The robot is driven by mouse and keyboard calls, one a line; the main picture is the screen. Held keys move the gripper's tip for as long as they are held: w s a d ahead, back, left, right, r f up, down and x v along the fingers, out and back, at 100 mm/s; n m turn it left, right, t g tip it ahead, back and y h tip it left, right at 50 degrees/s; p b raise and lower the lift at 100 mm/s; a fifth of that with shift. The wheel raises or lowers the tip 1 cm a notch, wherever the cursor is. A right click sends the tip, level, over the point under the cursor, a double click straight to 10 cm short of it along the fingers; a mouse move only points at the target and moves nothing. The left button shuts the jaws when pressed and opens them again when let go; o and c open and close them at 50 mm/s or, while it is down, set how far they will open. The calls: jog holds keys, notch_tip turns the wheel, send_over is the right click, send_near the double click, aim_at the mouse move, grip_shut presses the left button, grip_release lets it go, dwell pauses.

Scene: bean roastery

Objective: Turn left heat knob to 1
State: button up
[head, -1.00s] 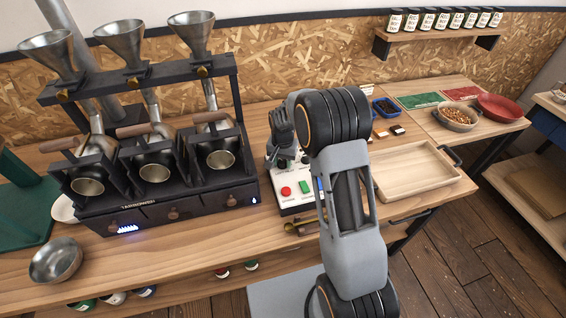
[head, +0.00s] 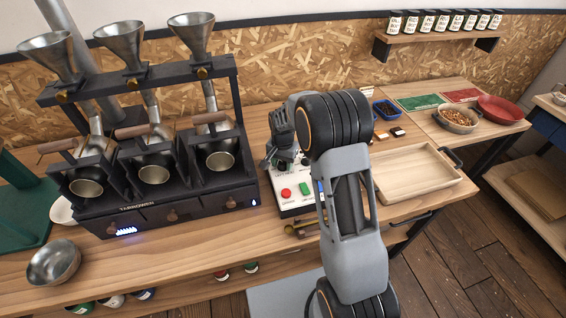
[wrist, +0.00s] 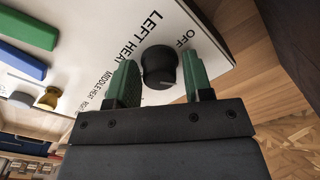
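The left heat knob (wrist: 159,67) is a round black knob on the white control panel (wrist: 100,22), beside the printed words LEFT HEAT and OFF. In the wrist view my gripper (wrist: 160,80) is open, with one green finger on each side of the knob. I cannot clearly read where the knob points. In the head view the panel (head: 296,208) stands right of the roaster, and my gripper (head: 283,152) is over its back part. The knob is hidden there by my arm.
The panel also bears a red button (head: 286,193), a green button (head: 305,188) and a blue one (wrist: 26,31). A brass knob (wrist: 48,97) shows farther along the panel. The black three-drum roaster (head: 150,205) stands close on the left. A wooden tray (head: 415,175) lies right of my arm.

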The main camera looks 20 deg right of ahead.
jog(key=shift+o, duration=1.4)
notch_tip(320, 180, up, 14)
jog(key=shift+b, duration=0.4)
jog(key=shift+f, duration=0.1)
